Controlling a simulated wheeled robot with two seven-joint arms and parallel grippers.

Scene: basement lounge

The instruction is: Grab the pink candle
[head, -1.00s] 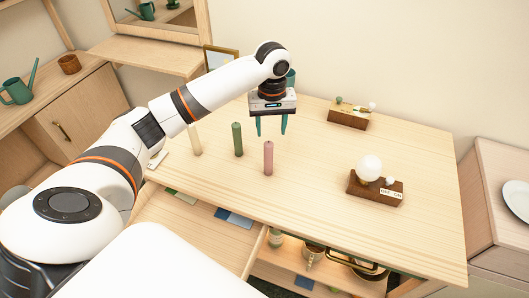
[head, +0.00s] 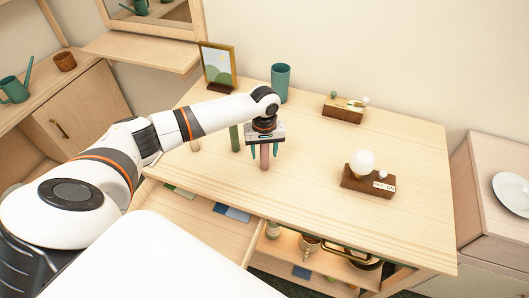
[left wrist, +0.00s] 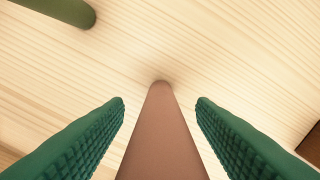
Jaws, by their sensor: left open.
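The pink candle (head: 265,158) stands upright on the light wooden table, and its top is hidden behind my left gripper in the head view. My left gripper (head: 264,153) points down over it, with one green finger on each side. In the left wrist view the pink candle (left wrist: 162,135) runs between the open fingers of my left gripper (left wrist: 161,105), with a gap showing on both sides. My right gripper is not in view.
A green candle (head: 234,138) stands close to the left, and also shows in the left wrist view (left wrist: 58,10). A cream candle (head: 195,146) is farther left. A teal cup (head: 280,84) and picture frame (head: 218,66) stand behind. A bulb block (head: 368,181) sits right.

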